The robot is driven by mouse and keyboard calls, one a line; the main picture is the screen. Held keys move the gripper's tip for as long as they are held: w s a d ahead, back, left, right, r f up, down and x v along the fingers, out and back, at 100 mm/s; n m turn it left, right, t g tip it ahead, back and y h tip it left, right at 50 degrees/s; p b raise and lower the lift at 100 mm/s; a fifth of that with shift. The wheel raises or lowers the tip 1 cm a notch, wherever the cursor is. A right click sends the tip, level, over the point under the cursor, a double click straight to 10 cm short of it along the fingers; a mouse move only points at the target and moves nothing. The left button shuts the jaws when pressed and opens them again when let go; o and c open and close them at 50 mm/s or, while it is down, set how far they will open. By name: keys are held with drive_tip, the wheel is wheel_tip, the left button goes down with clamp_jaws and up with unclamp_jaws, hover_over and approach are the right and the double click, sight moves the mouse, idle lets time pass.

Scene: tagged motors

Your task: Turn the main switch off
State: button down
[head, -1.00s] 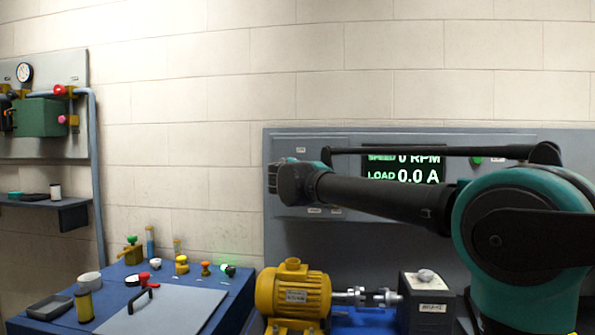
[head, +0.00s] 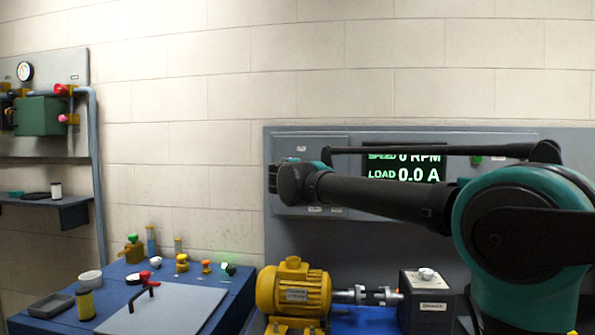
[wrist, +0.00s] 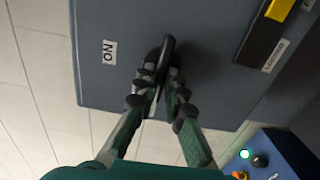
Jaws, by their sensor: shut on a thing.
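The main switch's dark lever (wrist: 168,44) stands out from the grey panel (wrist: 205,25) in the wrist view. An ON label (wrist: 110,52), seen sideways, is beside it on the left. My gripper (wrist: 163,78) is shut on the lever, one finger on each side, and the fingers hide part of it. In the head view my gripper (head: 284,182) is at the left edge of the grey panel (head: 350,136); the lever is hidden there.
A display (head: 402,176) on the panel reads 0 RPM and 0.0 A, partly behind my arm. A yellow motor (head: 293,289) and a box with a knob (head: 428,305) stand below. A blue bench (head: 215,300) with several small parts is at the left. A yellow handle (wrist: 279,9) is near the wrist view's top right.

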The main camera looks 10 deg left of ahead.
drive_tip(key=c, duration=1.6)
unclamp_jaws()
drive_tip(key=s, duration=1.2)
drive_tip(key=shift+a, duration=0.25)
